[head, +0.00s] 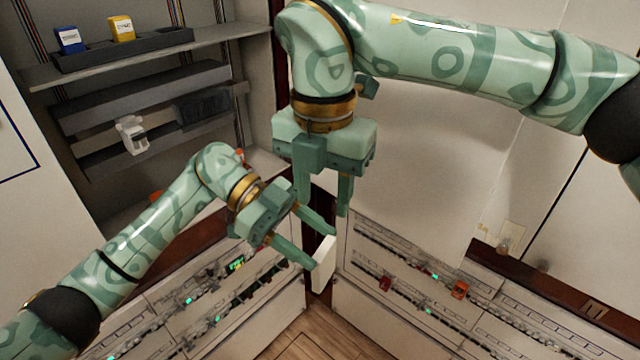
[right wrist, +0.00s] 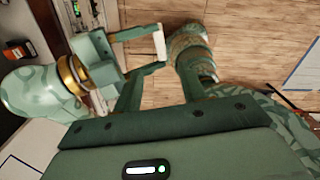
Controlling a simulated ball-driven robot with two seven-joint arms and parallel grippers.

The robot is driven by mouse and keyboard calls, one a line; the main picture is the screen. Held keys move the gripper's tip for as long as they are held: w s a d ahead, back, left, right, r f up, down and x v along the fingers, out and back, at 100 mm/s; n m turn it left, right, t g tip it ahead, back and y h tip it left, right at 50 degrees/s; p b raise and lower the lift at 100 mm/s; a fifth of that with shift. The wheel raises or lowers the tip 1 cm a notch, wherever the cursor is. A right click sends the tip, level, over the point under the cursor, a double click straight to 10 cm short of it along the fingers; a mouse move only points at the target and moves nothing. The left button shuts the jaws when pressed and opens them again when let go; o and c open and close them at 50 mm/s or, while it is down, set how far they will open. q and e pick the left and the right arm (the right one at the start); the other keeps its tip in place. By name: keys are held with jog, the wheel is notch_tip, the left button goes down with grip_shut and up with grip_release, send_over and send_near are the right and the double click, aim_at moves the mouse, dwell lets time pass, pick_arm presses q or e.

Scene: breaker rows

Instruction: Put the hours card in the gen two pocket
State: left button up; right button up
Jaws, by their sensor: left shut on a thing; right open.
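My left gripper (head: 321,249) is shut on a plain white card (head: 323,264), held edge-on in front of the corner between the two breaker panels. The card also shows between its fingertips in the right wrist view (right wrist: 159,42). No writing on the card is readable, so I cannot tell by its face that it is the hours card. My right gripper (head: 323,204) is open and empty, pointing down just above the left one. I cannot make out a pocket marked gen two in either view.
Breaker rows run along the left panel (head: 170,312) and the right panel (head: 400,310), with green lights. A shelf (head: 215,36) at upper left bears a dark tray (head: 85,57) with a blue box (head: 69,40) and a yellow box (head: 122,29). Wooden floor (head: 305,335) shows below.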

aim_at(322, 248)
notch_tip(322, 248, down, 11)
jog(key=shift+f, duration=0.15)
grip_shut()
pick_arm(q)
jog(key=o, duration=1.1)
jog(key=shift+c, duration=0.2)
